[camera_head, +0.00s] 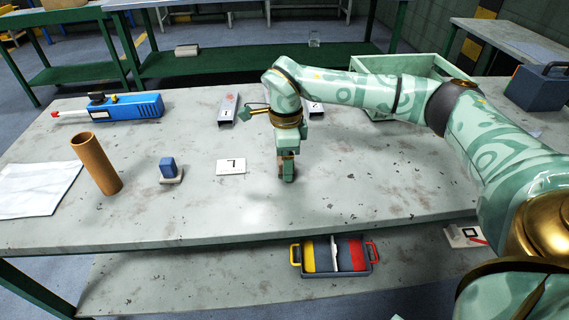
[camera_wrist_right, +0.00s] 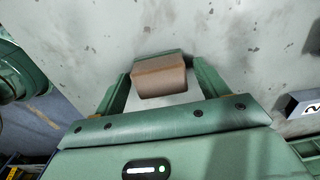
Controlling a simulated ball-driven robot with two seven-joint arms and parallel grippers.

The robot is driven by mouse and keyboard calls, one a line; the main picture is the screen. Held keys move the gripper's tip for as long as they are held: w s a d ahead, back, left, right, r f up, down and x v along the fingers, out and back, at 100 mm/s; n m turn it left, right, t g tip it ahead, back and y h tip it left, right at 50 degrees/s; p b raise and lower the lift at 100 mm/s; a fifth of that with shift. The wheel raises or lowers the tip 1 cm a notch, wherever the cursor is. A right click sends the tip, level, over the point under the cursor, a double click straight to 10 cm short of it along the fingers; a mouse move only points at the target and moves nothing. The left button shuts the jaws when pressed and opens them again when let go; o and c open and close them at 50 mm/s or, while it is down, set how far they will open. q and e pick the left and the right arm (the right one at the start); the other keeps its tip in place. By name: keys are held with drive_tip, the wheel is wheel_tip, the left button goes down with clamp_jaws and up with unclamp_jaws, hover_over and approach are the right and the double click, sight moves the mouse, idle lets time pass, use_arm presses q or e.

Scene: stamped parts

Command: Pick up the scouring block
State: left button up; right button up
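The scouring block appears to be the brown block (camera_wrist_right: 160,76) between the two fingers of my right gripper (camera_wrist_right: 161,72) in the right wrist view. The fingertips sit against its two sides with no clear gap. In the head view my right gripper (camera_head: 287,168) points down over the middle of the workbench. Only a small brown part of the block (camera_head: 286,162) shows there, and the fingers hide the rest. Whether its underside touches the tabletop is hard to tell. My left gripper is not in view.
On the workbench (camera_head: 340,205) stand a brown tube (camera_head: 97,163), a small blue block on a pale base (camera_head: 169,170), a white number card (camera_head: 231,166), a blue tool (camera_head: 125,106) and a cloth (camera_head: 35,188). A green crate (camera_head: 425,65) is behind my right arm. A caddy (camera_head: 334,256) sits below.

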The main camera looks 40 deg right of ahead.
drive_tip(key=c, duration=0.8)
